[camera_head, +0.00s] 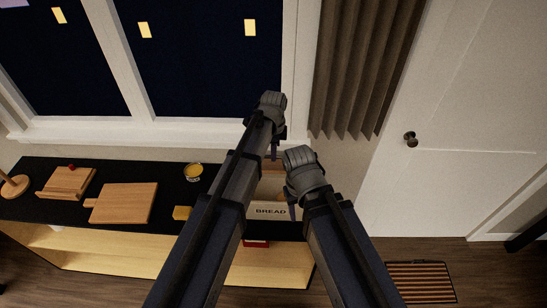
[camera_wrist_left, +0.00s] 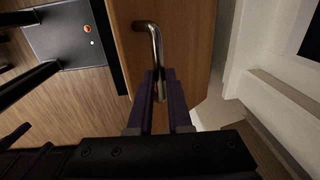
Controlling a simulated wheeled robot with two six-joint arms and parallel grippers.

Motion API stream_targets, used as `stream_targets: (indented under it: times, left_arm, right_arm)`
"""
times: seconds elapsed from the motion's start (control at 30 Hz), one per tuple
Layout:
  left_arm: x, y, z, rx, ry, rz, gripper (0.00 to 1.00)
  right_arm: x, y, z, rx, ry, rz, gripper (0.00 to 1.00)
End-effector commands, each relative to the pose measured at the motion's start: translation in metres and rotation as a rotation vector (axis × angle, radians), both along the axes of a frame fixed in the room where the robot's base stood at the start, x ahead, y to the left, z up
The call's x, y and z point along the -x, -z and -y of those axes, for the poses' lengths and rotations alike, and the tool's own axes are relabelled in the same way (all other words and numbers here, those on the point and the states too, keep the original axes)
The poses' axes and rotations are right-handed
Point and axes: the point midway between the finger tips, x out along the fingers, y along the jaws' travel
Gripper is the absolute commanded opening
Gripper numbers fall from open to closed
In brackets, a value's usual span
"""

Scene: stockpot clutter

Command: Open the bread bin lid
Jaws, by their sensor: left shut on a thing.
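The cream bread bin (camera_head: 270,211) has "BREAD" on its front and stands at the right end of the black counter. My two arms partly hide it in the head view. In the left wrist view, a bent metal handle (camera_wrist_left: 150,38) sticks out from a wooden panel, apparently the lid (camera_wrist_left: 187,45). My left gripper (camera_wrist_left: 160,83) is shut on the handle's free end. In the head view, my left gripper (camera_head: 275,152) is over the back of the bin. My right gripper (camera_head: 291,205) is in front of the bin's right side; its jaw opening is unclear. How far the lid is raised is hidden.
On the black counter (camera_head: 150,170) lie a cutting board (camera_head: 124,203), a wooden stand (camera_head: 67,183), a yellow-topped tin (camera_head: 194,171) and a yellow block (camera_head: 182,212). A window and curtain (camera_head: 352,75) are behind. A white door (camera_head: 460,110) is at right.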

Motion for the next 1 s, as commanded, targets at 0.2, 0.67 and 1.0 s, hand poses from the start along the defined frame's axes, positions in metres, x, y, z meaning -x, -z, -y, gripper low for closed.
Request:
stream_targets:
  times: [0.2, 0.67, 1.0]
  left_arm:
    - [-0.0132, -0.0031, -0.0002, 0.0, -0.001, 0.015, 0.0]
    - [-0.0128, -0.0029, -0.0003, 0.0, -0.001, 0.015, 0.27]
    - [-0.0097, -0.0035, 0.0001, 0.001, -0.001, 0.01, 0.47]
  right_arm:
    - [0.0, -0.0028, 0.0, 0.0, 0.001, 0.0, 0.5]
    - [0.0, -0.0026, -0.0001, 0.0, 0.001, 0.0, 0.5]
    - [0.0, -0.0032, 0.0, 0.0, 0.001, 0.0, 0.5]
